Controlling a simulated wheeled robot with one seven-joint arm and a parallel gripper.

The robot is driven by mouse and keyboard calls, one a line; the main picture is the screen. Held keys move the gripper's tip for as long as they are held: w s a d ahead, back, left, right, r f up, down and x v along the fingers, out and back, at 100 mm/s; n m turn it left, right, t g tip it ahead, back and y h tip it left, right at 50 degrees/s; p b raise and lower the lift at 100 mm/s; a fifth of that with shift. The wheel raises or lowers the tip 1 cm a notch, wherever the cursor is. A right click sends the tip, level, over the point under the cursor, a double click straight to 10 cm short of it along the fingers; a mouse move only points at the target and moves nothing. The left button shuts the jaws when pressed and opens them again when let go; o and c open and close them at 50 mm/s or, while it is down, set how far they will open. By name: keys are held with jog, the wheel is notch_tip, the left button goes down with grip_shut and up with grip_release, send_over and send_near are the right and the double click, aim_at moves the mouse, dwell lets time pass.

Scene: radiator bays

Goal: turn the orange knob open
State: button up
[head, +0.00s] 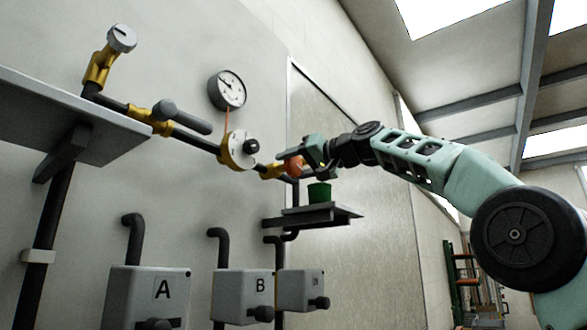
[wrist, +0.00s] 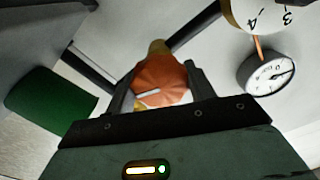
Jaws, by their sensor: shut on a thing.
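The orange knob (head: 293,166) sits on a brass valve (head: 271,171) at the right end of the dark wall pipe. In the wrist view the orange knob (wrist: 161,80) shows a faceted rim and a white mark line that is slightly tilted. My gripper (head: 304,160) reaches it from the right. In the wrist view my gripper (wrist: 155,88) has one finger on each side of the knob and is shut on it. In the head view the fingers hide part of the knob.
A green cup-like object (head: 319,193) stands on a small shelf (head: 325,216) just below my gripper. Grey boxes (head: 243,296) hang below.

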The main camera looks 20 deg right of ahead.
jog(key=n, duration=0.5)
jog(key=shift+f+n+b, duration=0.2)
jog(key=shift+n+b, duration=0.1)
jog(key=shift+b, duration=0.05)
jog(key=n, duration=1)
jog(key=shift+n+b, duration=0.3)
jog(key=shift+n, duration=0.1)
jog(key=n, duration=0.5)
jog(key=o, duration=1)
jog(key=shift+r, duration=0.1)
